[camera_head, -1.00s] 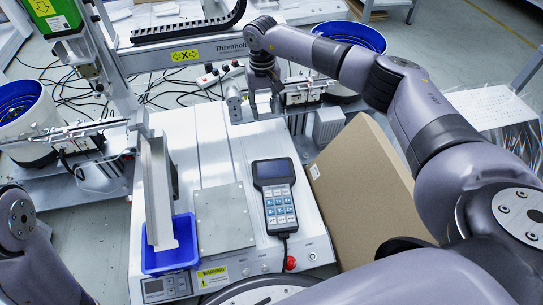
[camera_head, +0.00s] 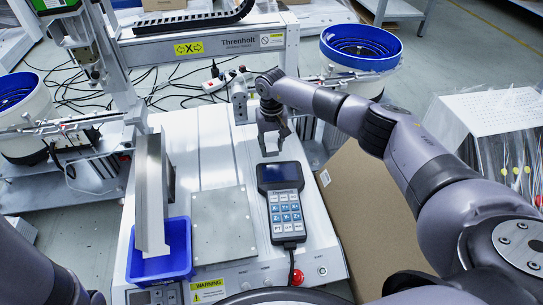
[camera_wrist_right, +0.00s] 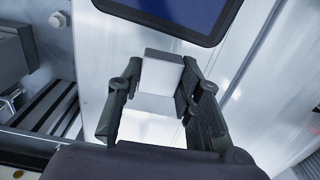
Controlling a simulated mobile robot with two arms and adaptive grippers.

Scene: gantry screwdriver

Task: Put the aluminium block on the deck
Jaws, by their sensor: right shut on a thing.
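The aluminium block (camera_wrist_right: 161,72) is a small pale grey block between the two fingers of my right gripper (camera_wrist_right: 160,95) in the right wrist view. My right gripper (camera_head: 270,150) is shut on it, over the right part of the pale deck (camera_head: 210,155), just behind the handheld pendant (camera_head: 282,205). In the head view the block is hard to make out between the dark fingertips. The deck also shows in the wrist view (camera_wrist_right: 105,55) beneath the block. I cannot tell whether the block touches it. My left gripper is out of view.
A grey square plate (camera_head: 222,226) lies left of the pendant. A blue bin (camera_head: 178,262) stands at the front left, with a tall metal beam (camera_head: 149,195) over it. A cardboard sheet (camera_head: 365,215) leans at the right. The deck's middle strip is clear.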

